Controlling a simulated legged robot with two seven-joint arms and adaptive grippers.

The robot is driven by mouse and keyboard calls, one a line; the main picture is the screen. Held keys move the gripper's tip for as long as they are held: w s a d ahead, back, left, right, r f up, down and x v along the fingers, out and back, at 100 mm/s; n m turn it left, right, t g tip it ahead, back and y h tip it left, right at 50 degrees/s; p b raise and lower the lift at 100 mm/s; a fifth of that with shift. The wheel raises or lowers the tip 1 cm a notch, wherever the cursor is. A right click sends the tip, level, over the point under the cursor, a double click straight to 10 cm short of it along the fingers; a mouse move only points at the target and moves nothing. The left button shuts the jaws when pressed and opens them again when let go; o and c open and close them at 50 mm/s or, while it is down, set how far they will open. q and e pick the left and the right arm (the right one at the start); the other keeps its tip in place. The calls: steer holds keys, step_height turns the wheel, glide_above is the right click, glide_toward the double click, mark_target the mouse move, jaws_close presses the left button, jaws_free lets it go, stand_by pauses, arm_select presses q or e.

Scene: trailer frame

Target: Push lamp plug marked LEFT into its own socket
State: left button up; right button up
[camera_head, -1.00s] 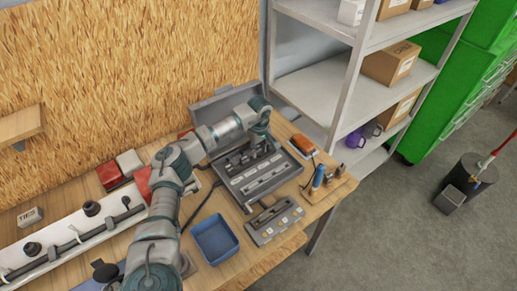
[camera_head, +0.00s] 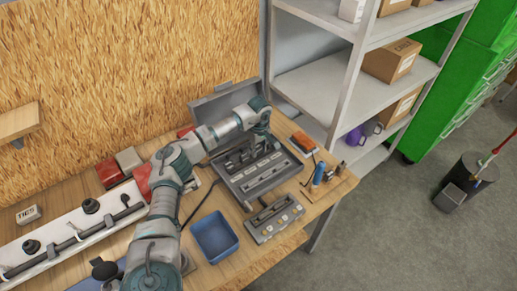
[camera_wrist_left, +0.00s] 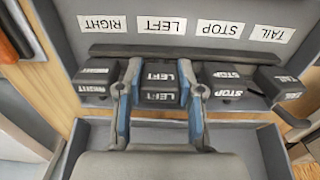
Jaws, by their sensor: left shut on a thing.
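The black lamp plug marked LEFT (camera_wrist_left: 160,72) sits in a row between the plugs marked RIGHT (camera_wrist_left: 97,82) and STOP (camera_wrist_left: 222,82) in the left wrist view. My left gripper (camera_wrist_left: 160,96) is shut on the LEFT plug, with one blue-sided finger on each side of it. The plug is level with its neighbours. A white LEFT label (camera_wrist_left: 161,25) is on the grey surface beyond it, upside down in the picture. In the head view my left gripper (camera_head: 258,145) is over the open grey case (camera_head: 282,178) and partly hidden. I cannot tell which socket belongs to the plug.
The plug marked TAIL (camera_wrist_left: 279,82) is at the row's right end. A blue bin (camera_head: 215,236) and a grey panel with small buttons (camera_head: 273,220) stand in front of the case. An orange item (camera_head: 303,141) and small bottles are to its right. A white bar (camera_head: 62,240) lies left.

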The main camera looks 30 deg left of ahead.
mark_target(258, 146)
arm_select(q)
steer(key=shift+f, duration=0.25)
steer(key=o, duration=1)
steer(key=o, duration=0.4)
steer(key=shift+r, duration=0.1)
steer(key=shift+r+p, duration=2.4)
steer(key=shift+r, duration=1.05)
